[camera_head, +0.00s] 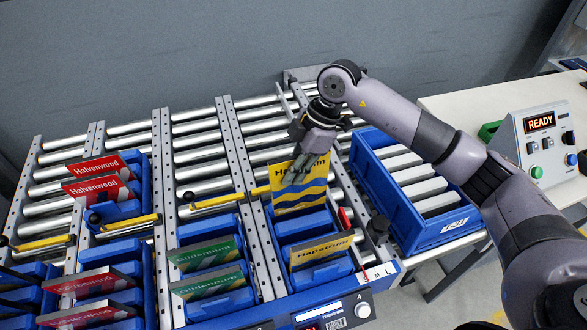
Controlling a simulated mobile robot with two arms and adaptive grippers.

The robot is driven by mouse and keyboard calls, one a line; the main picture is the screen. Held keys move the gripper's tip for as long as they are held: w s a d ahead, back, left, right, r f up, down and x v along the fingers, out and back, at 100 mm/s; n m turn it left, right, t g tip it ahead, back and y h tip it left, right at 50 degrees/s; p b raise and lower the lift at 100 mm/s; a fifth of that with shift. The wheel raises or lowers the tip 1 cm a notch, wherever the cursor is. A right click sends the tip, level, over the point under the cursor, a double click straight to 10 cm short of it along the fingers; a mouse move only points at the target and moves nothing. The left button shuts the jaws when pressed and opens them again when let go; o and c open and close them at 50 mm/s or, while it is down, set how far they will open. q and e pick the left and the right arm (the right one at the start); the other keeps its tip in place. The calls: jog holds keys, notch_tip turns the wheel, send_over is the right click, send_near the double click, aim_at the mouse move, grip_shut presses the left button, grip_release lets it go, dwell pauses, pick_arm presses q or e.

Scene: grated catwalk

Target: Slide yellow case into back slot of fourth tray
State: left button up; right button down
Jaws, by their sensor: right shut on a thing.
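My right gripper (299,172) is shut on a yellow case (300,197) with blue wavy bands and dark lettering; its fingers cover part of the case's face. The case is held roughly upright over the back end of the fourth tray (303,226), a blue slotted tray. I cannot tell whether its lower edge is inside the back slot or just above it. Another yellow case (322,251), labelled Hapstrum, leans in a slot nearer the front of that tray. My left gripper is not in view.
Roller lanes to the left hold blue trays with green cases (207,256) and red cases (96,190). A blue bin (409,212) with white pieces stands close on the right. A control box (541,140) reading READY sits on the right-hand table.

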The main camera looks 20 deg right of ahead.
aim_at(293, 192)
jog(key=shift+f+b, duration=2.15)
jog(key=shift+f, duration=1.8)
jog(key=c, duration=1.6)
grip_release()
jog(key=shift+o, duration=0.7)
jog(key=shift+o, duration=1.4)
jog(key=shift+r, duration=0.1)
notch_tip(293, 192, up, 8)
jog(key=p, duration=0.7)
